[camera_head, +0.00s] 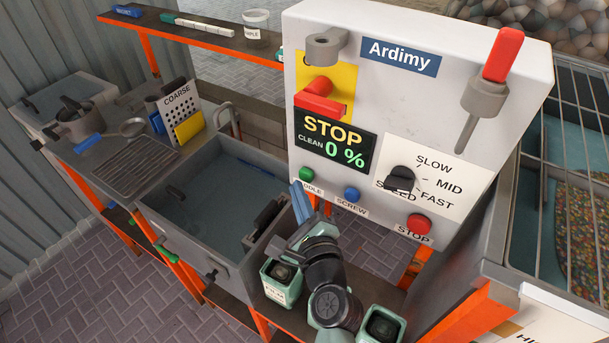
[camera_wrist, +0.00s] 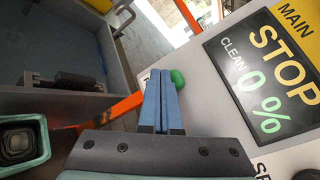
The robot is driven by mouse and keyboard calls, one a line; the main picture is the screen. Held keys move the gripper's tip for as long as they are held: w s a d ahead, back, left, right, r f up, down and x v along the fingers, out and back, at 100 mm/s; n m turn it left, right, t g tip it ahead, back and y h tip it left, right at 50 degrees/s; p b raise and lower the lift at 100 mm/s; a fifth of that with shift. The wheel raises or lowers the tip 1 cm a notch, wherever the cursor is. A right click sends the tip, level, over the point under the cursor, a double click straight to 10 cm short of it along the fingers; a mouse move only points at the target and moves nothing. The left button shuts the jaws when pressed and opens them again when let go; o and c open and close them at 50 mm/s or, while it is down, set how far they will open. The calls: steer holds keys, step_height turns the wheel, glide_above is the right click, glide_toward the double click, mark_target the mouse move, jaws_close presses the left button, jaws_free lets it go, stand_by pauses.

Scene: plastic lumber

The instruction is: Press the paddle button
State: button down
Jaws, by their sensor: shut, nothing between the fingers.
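The green paddle button (camera_head: 307,174) is on the lower left of the white control panel (camera_head: 455,60), above a partly hidden label reading "DDLE". It also shows in the wrist view (camera_wrist: 178,77), just right of my fingertips. My gripper (camera_head: 297,187) has blue fingers pressed together and empty, with tips just below and left of the green button. In the wrist view my gripper (camera_wrist: 158,75) points at the panel edge, close beside the button. I cannot tell whether it touches. The display (camera_head: 334,140) reads "STOP" and "CLEAN 0 %".
A blue screw button (camera_head: 351,193) and a red stop button (camera_head: 418,224) sit right of the green one. A black speed knob (camera_head: 401,179) and a red lever (camera_head: 502,55) stick out from the panel. A grey water tank (camera_head: 185,245) stands left of my gripper.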

steer(key=shift+w, duration=0.1)
stand_by(0.6)
steer(key=shift+w+d, duration=0.25)
steer(key=shift+w, duration=0.05)
steer(key=shift+w+d, duration=0.3)
steer(key=shift+w, duration=0.05)
stand_by(1.0)
steer(key=shift+s+a, duration=0.5)
steer(key=shift+s, duration=0.25)
steer(key=shift+s+a+p, duration=0.45)
steer(key=shift+s+a, duration=0.3)
steer(key=shift+s, duration=0.25)
steer(key=shift+s+a+p, duration=0.4)
steer(key=shift+s+a, duration=0.35)
steer(key=shift+s, duration=0.25)
